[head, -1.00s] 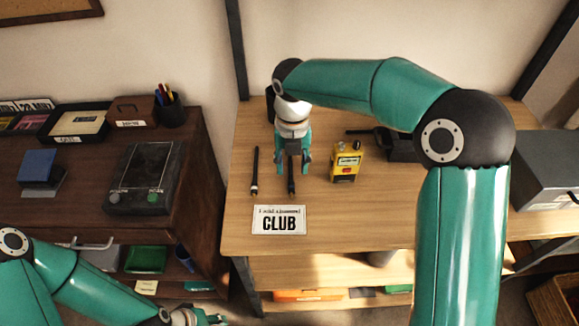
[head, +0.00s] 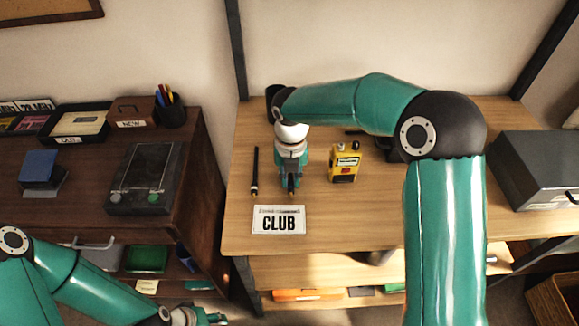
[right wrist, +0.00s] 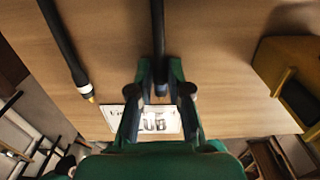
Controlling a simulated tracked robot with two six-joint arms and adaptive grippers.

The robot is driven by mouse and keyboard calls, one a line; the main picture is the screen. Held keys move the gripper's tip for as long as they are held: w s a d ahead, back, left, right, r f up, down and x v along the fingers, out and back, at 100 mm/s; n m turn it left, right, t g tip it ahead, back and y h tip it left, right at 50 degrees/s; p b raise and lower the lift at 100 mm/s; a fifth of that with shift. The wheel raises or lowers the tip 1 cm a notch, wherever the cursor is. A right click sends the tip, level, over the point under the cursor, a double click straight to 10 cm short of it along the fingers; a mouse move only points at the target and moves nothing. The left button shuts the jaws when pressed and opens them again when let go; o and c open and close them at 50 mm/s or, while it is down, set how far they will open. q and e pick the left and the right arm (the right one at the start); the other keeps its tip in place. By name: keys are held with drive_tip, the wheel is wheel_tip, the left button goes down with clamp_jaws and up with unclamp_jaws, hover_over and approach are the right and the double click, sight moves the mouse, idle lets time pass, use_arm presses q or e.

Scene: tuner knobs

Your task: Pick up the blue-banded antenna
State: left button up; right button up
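Two black antennas lie on the light wooden table. One antenna (head: 255,172) lies to the left, apart from my gripper; in the right wrist view this left antenna (right wrist: 64,48) has a white band and a gold tip. The other antenna (right wrist: 158,35) runs between the fingers of my right gripper (right wrist: 161,68), with a faint bluish band near its end. My right gripper (head: 291,182) points down over it in the head view and hides most of it. Its fingers straddle the antenna with small gaps showing. My left gripper (head: 212,318) is at the bottom edge, partly cut off.
A white CLUB card (head: 278,220) lies just in front of my right gripper. A yellow radio (head: 345,163) stands to its right. A grey box (head: 538,168) sits at the far right. A dark wooden cabinet (head: 190,200) stands at the left.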

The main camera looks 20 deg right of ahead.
clamp_jaws()
drive_tip(key=shift+r, duration=0.2)
wheel_tip(320, 180, up, 20)
drive_tip(key=p, duration=0.1)
drive_tip(key=shift+f, duration=0.15)
drive_tip(key=shift+f, duration=0.1)
idle(0.8)
